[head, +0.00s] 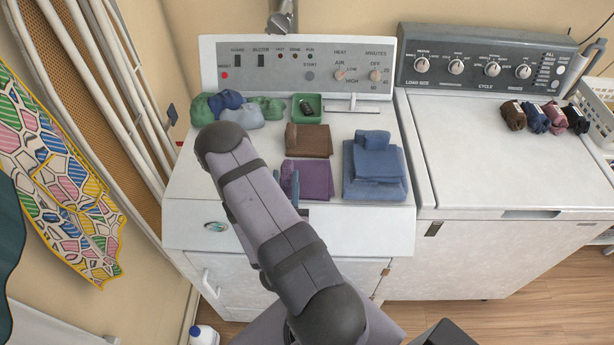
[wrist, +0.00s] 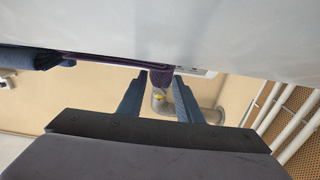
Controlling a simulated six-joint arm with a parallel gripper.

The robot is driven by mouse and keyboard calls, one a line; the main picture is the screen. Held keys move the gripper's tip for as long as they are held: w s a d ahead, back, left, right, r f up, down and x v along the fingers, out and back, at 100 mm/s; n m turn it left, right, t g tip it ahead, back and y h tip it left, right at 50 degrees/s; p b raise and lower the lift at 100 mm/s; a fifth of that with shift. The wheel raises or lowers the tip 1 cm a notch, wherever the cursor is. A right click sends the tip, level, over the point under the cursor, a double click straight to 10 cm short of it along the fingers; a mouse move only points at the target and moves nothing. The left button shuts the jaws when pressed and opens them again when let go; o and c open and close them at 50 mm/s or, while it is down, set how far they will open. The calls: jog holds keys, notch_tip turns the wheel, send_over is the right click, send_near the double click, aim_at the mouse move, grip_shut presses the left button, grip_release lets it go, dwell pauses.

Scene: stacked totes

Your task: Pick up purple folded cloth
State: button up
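The purple folded cloth (head: 316,180) lies flat near the front edge of the white left machine's top. It also shows edge-on as a thin purple band in the wrist view (wrist: 100,57). My gripper (head: 289,183) is down at the left part of this cloth. In the wrist view, my gripper's two blue-grey fingers (wrist: 160,80) stand apart, one on each side of a raised purple part of the cloth. That part nearly fills the space between the fingertips. I cannot tell whether the fingers press on it. My arm hides the area left of the cloth.
A brown folded cloth (head: 315,142) lies just behind, and a blue folded stack (head: 376,186) is close on the right. Green and blue bundles (head: 236,109) and a green tray (head: 314,103) stand at the back. The right machine's top (head: 470,160) is mostly clear.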

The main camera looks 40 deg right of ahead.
jog(key=shift+w+d+r+p, duration=0.3)
jog(key=shift+w+d+p, duration=0.1)
jog(key=shift+p, duration=0.85)
jog(key=shift+w+d+f+p, duration=0.15)
jog(key=shift+w+d+p, duration=0.05)
jog(key=shift+p, duration=0.35)
jog(key=shift+f, duration=0.1)
jog(key=shift+c, duration=0.3)
grip_shut()
